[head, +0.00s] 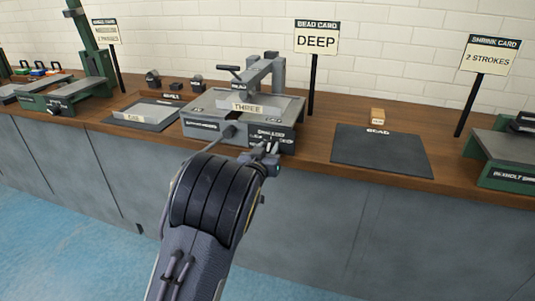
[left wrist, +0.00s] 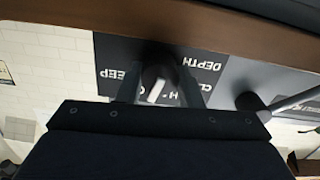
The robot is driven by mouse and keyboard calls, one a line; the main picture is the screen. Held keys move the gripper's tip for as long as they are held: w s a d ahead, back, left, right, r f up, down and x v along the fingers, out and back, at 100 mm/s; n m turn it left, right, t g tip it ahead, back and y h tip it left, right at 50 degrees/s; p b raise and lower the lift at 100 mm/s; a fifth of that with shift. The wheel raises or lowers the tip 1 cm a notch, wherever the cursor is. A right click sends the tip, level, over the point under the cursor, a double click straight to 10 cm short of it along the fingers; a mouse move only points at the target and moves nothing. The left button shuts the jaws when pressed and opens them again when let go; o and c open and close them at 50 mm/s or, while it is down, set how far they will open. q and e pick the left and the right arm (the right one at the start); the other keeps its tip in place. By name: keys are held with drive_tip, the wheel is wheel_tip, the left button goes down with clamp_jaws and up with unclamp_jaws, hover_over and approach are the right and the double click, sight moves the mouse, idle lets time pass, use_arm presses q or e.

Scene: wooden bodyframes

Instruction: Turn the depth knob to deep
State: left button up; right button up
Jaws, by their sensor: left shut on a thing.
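The grey bead machine (head: 215,125) stands on the wooden bench with a dark label panel (head: 287,132) on its front. My left gripper (head: 268,149) is at that panel. In the left wrist view, its fingers (left wrist: 160,90) lie either side of the dark round depth knob (left wrist: 154,72) and are shut on it. The knob has a white pointer mark, tilted in the picture. The upside-down words "DEPTH" and part of "DEEP" show beside it. Which label the pointer faces I cannot tell. The bead card (head: 316,39) reads "DEEP". My right gripper is not in view.
A lever with a dark ball end (left wrist: 248,101) sticks out beside the knob. A green shrink machine (head: 505,150) stands at the right. Another tray (head: 150,112) lies left.

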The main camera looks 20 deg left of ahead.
use_arm(q)
drive_tip(key=m+b, duration=0.3)
drive_tip(key=m, duration=0.1)
drive_tip(key=shift+f+m, duration=0.15)
drive_tip(key=shift+m, duration=0.15)
drive_tip(key=m+b, duration=0.2)
drive_tip(key=m, duration=0.2)
drive_tip(key=shift+d+m, duration=0.1)
drive_tip(key=shift+m, duration=0.2)
drive_tip(key=o, duration=1)
